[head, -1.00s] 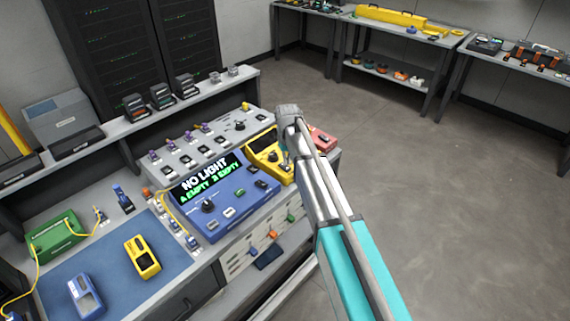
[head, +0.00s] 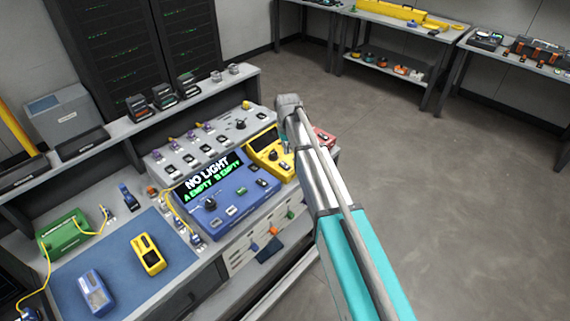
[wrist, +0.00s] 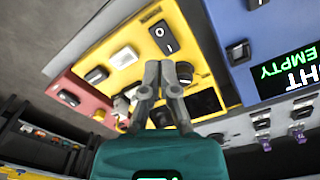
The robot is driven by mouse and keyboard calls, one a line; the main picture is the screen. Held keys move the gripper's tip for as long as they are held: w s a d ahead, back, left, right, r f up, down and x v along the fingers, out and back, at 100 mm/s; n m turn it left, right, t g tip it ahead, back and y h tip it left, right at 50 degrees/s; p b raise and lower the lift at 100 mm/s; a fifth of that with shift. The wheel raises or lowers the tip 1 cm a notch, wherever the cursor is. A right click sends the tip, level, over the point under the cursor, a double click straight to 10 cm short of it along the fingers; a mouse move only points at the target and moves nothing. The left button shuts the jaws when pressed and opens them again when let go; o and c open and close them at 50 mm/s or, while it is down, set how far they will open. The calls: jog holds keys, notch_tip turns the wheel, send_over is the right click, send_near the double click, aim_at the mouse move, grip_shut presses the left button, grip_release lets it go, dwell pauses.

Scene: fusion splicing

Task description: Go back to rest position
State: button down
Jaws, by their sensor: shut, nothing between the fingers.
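My gripper (wrist: 161,78) is shut and empty in the wrist view, its two fingertips together above the yellow device (wrist: 130,40). In the head view my arm reaches up from the lower right, and its wrist hides the gripper's fingers. The yellow device (head: 262,146) stands right of the blue unit (head: 228,205), whose screen (head: 210,178) reads "NO LIGHT, A EMPTY, B EMPTY". A red device (head: 324,137) shows just beyond my arm, and also in the wrist view (wrist: 84,100).
A blue mat (head: 120,262) holds a yellow tool (head: 149,254) and a blue tool (head: 95,292). A green box (head: 62,232) with yellow cable stands at the left. A shelf (head: 215,85) runs behind. The floor (head: 460,210) at right is clear.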

jog(key=s+d+m, duration=0.4)
jog(key=s+d, duration=1.9)
jog(key=s, duration=0.2)
jog(key=shift+s+d, duration=0.2)
jog(key=shift+s, duration=0.2)
